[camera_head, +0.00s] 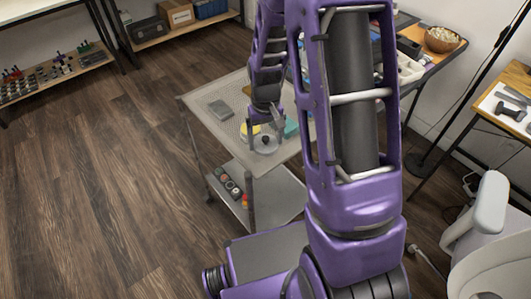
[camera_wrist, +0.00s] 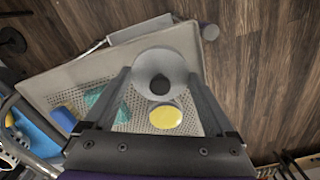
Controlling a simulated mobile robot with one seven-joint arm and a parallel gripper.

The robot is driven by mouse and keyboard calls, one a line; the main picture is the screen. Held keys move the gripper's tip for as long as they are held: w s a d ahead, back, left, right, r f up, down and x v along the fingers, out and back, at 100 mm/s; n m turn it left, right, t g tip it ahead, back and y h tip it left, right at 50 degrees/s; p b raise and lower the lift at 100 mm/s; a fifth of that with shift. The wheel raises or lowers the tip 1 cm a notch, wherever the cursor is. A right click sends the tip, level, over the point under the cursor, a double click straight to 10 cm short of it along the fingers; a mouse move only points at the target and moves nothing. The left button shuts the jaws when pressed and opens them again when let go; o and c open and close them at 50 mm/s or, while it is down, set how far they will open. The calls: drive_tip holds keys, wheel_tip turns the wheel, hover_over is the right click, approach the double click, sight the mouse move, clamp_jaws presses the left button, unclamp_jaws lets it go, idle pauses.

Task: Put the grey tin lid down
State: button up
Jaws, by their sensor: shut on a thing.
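The grey tin lid (camera_wrist: 172,62) is a round disc with a dark knob at its middle. My gripper (camera_wrist: 158,76) is shut on it, with one finger on each side. In the head view the lid (camera_head: 266,149) is over the near edge of the perforated cart top (camera_head: 207,97). Whether it touches the cart top is hard to tell. A round tin with yellow inside (camera_wrist: 165,117) is just beside the lid in the wrist view, partly covered by it. The yellow also shows behind my gripper in the head view (camera_head: 251,129).
A teal block (camera_head: 291,127) lies right of the lid, and a flat grey object (camera_head: 220,109) lies to the left on the cart top. A blue block (camera_wrist: 66,118) shows in the wrist view. The cart's lower shelf (camera_head: 272,197) holds several small items. The cart top's left part has free room.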

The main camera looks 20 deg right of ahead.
sight(266, 159)
drive_tip(key=shift+f+b, duration=0.3)
drive_tip(key=shift+f, duration=2.35)
drive_tip(key=shift+f, duration=0.1)
drive_tip(key=shift+f, duration=0.15)
drive_tip(key=o, duration=1)
wheel_tip(266, 159, up, 13)
drive_tip(key=shift+f+p, duration=0.2)
drive_tip(key=shift+p, duration=0.7)
